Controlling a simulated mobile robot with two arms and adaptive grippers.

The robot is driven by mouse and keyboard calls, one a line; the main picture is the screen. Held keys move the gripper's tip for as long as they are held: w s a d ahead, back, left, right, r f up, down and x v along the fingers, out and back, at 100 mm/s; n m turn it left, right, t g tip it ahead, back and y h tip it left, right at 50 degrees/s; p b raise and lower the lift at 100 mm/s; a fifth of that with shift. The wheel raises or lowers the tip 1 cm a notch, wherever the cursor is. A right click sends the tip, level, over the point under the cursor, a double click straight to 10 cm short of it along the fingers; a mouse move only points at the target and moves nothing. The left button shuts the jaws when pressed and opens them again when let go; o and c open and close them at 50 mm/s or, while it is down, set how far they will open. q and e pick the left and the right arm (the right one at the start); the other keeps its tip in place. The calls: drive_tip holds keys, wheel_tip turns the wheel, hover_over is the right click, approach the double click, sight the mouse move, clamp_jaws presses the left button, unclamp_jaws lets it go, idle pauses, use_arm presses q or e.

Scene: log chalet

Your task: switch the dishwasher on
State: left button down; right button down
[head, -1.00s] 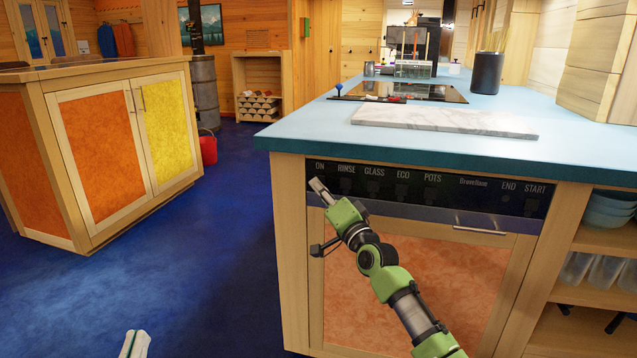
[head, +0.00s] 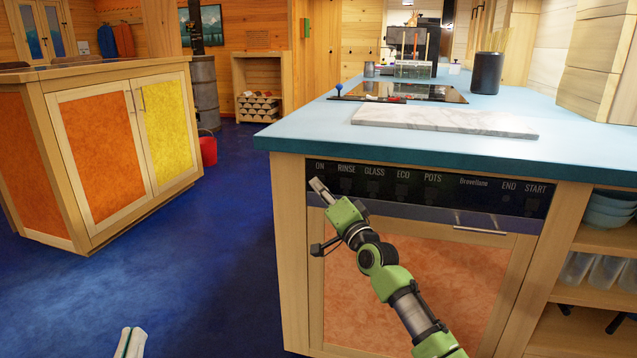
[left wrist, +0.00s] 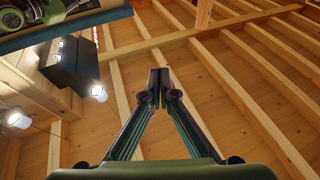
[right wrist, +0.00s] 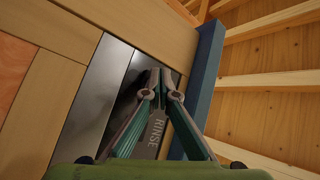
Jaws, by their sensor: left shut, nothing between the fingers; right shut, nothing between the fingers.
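The dishwasher has an orange door (head: 420,290) with a horizontal handle (head: 481,231). Its dark control panel (head: 470,196) runs under the blue counter, with labels from ON at the left end to END and START at the right. My right gripper (head: 317,185) is shut and empty, its tips at the panel's left end just below the ON label (head: 320,166). The fingers hide the ON button. In the right wrist view the tips (right wrist: 163,76) are close to the panel, beside the RINSE label (right wrist: 155,130); contact cannot be told. My left gripper (head: 130,335) is shut and empty, low over the floor.
The blue counter (head: 300,130) overhangs the panel closely above. A marble slab (head: 440,122) and a cooktop (head: 440,91) lie on it. Open shelves with bowls (head: 608,210) stand to the right. Blue floor (head: 180,270) is free to the left, before an orange and yellow cabinet (head: 100,150).

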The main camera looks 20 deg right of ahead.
use_arm(q)
drive_tip(key=shift+s+r+t, duration=0.3)
drive_tip(key=shift+r+t, duration=0.05)
drive_tip(key=shift+r, duration=0.3)
drive_tip(key=shift+s+r+t, duration=0.25)
drive_tip(key=shift+r+t, duration=0.1)
drive_tip(key=shift+r, duration=0.25)
use_arm(e)
drive_tip(key=shift+w+d, duration=0.15)
idle(0.9)
use_arm(q)
wheel_tip(320, 180, down, 10)
drive_tip(key=w+g+y+p, duration=0.1)
drive_tip(key=w+g, duration=0.1)
drive_tip(key=g, duration=0.3)
drive_tip(key=shift+a+y, duration=0.3)
drive_tip(key=shift+y, duration=0.1)
use_arm(e)
drive_tip(key=shift+s+a, duration=0.45)
drive_tip(key=shift+s, duration=0.15)
use_arm(q)
drive_tip(key=shift+w+p, duration=0.1)
drive_tip(key=shift+p, duration=0.2)
